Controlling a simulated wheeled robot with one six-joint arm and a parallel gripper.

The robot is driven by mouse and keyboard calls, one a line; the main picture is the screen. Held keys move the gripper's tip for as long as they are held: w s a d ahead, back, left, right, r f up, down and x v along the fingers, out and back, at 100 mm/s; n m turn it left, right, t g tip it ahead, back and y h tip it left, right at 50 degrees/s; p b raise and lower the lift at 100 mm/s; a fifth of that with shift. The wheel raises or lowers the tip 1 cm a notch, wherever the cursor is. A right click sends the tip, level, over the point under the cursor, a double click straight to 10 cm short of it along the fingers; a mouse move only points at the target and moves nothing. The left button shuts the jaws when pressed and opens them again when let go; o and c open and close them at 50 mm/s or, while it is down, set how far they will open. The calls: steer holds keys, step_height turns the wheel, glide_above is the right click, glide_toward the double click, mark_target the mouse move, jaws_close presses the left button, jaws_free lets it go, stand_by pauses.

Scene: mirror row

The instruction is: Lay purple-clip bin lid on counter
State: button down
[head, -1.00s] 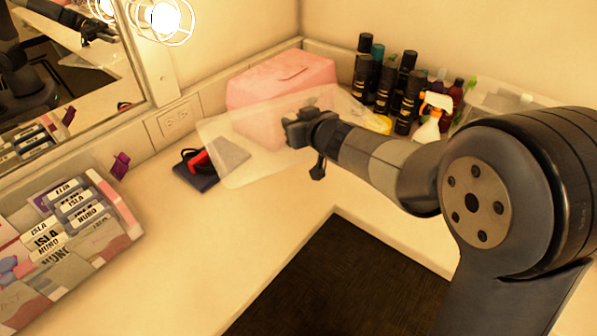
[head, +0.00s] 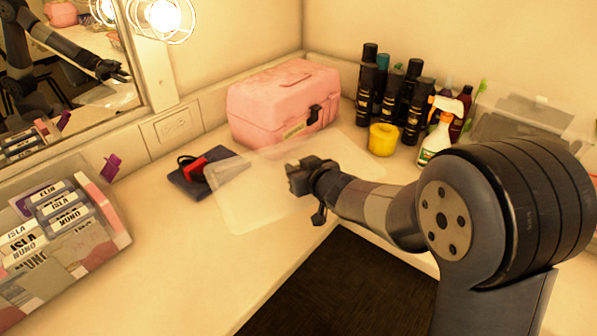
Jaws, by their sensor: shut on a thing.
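The clear bin lid (head: 248,205) is a thin translucent sheet over the counter (head: 180,260), in front of the pink case. My gripper (head: 300,180) is shut on the lid near its middle front part, as far as I can see. The lid looks nearly flat and low; I cannot tell whether it touches the counter. The open bin (head: 118,232) at the left holds several labelled packs, and a purple clip (head: 110,167) stands up at its back corner.
A dark blue book (head: 215,180) with a red-and-black item lies by the lid's left edge. Pink case (head: 280,105), yellow tub (head: 382,140), spray bottle (head: 437,140) and several dark bottles (head: 408,95) stand behind. Counter between bin and lid is clear.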

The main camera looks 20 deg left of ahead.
steer(key=shift+f+b, duration=0.4)
steer(key=shift+f, duration=0.1)
steer(key=c, duration=1.2)
jaws_free()
steer(key=shift+r, duration=0.1)
steer(key=shift+r+p, duration=0.45)
steer(key=shift+r, duration=0.05)
steer(key=p+v, duration=0.2)
steer(key=v, duration=0.8)
steer(key=shift+s+d+r, duration=0.15)
steer(key=shift+d, duration=0.05)
steer(key=shift+s+d+r, duration=0.1)
steer(key=shift+s+d, duration=0.4)
steer(key=shift+s, duration=0.1)
